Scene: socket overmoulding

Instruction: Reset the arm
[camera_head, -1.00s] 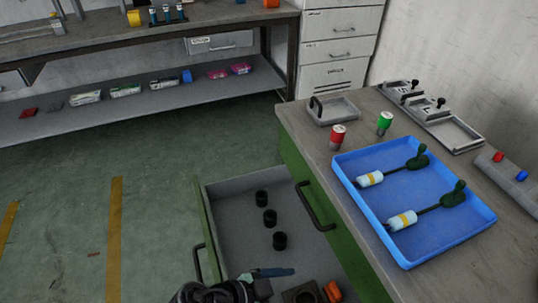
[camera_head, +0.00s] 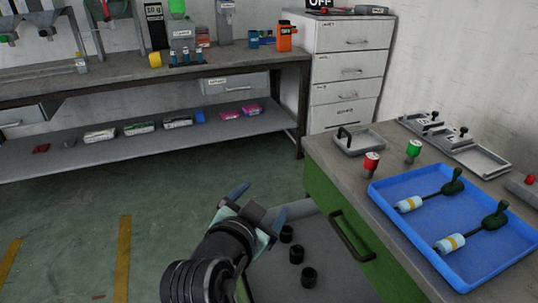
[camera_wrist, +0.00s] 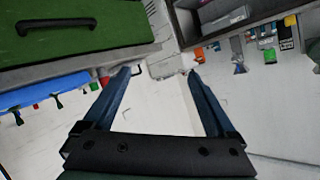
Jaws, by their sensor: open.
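The blue tray (camera_head: 415,262) on the bench holds two screwdriver-like tools. A red-topped part (camera_head: 371,163) and a green-topped part (camera_head: 413,151) stand behind it. A long table (camera_head: 215,68) runs along the wall; floor at left is clear.

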